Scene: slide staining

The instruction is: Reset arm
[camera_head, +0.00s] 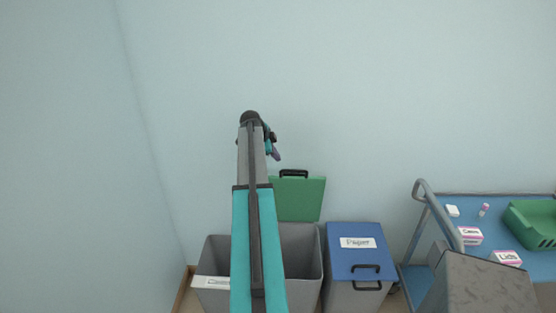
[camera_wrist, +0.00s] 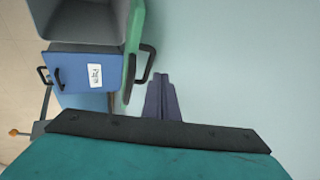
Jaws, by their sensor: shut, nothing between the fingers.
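My arm stretches forward and up in the head view, over the open grey bin. My gripper (camera_head: 276,154) is at the arm's far end, small and partly hidden behind the wrist, in front of the pale blue wall. In the wrist view my gripper (camera_wrist: 162,82) shows as two dark purple fingers pressed together. They are shut with nothing between them, beside the raised green lid. No object is held.
A grey bin (camera_head: 307,255) stands open below the arm, its green lid (camera_head: 298,198) raised. A blue-lidded bin (camera_head: 353,256) labelled "Paper" stands to its right. A blue-topped cart (camera_head: 487,214) with small boxes and a green basket (camera_head: 531,226) is far right. Walls rise left and behind.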

